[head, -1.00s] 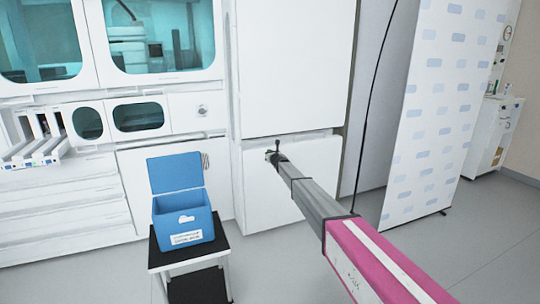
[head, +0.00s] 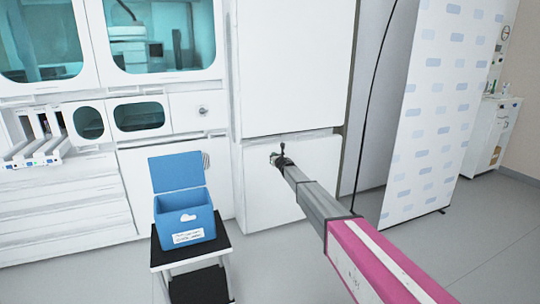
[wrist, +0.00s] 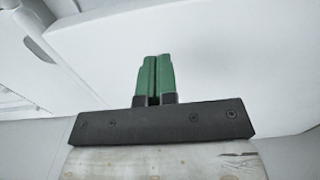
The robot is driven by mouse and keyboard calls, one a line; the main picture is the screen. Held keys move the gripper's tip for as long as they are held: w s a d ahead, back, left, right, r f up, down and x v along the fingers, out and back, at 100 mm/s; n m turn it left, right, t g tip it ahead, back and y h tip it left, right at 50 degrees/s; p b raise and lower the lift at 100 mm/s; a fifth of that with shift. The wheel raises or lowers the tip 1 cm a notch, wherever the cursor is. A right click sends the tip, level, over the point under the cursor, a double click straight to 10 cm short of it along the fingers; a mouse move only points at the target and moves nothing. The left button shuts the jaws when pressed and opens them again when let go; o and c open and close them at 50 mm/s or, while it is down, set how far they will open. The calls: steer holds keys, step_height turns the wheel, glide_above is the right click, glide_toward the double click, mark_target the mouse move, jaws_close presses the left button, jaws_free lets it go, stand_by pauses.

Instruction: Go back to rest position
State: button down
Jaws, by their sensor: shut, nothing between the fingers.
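My gripper (wrist: 154,78) shows in the wrist view with its two green fingers together and nothing between them. White panels fill the view behind it. In the head view my grey and magenta arm reaches forward from the lower right, and its far end (head: 279,158) is in front of the lower white cabinet panel. The fingers are too small to make out in the head view. The gripper is apart from the blue box (head: 184,220), which stands to its left with its lid raised.
The blue box stands on a small black-topped stand (head: 222,243). A white machine with teal windows (head: 155,37) and a tube track (head: 35,142) is at the left. A patterned white screen (head: 430,125) stands at the right. Grey floor (head: 480,250) is clear at the lower right.

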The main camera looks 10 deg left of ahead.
steer(key=s+d+f+m+g+h, duration=0.15)
steer(key=s+d+m+h, duration=0.25)
steer(key=s+d+m, duration=0.65)
steer(key=s+d+f+m+g+h, duration=0.1)
steer(key=s+d+f+m+h, duration=0.35)
steer(key=d, duration=0.95)
steer(key=s+d+f+m+g+h, duration=0.1)
steer(key=s+d+m+h, duration=0.2)
steer(key=s+d+m, duration=0.75)
steer(key=s+d+f+m+g, duration=0.1)
steer(key=s+d+m+g, duration=0.2)
steer(key=s, duration=1)
steer(key=s+d+m+g, duration=0.4)
steer(key=s+d+m, duration=0.4)
steer(key=s, duration=0.5)
steer(key=s+d+f+m+g, duration=0.1)
steer(key=s+d+m+g, duration=0.3)
steer(key=s, duration=0.9)
steer(key=d+m+y, duration=0.1)
steer(key=m, duration=0.1)
steer(key=shift+s+d+f+m, duration=0.2)
steer(key=shift+s+f+m, duration=0.05)
steer(key=shift+f+m, duration=0.1)
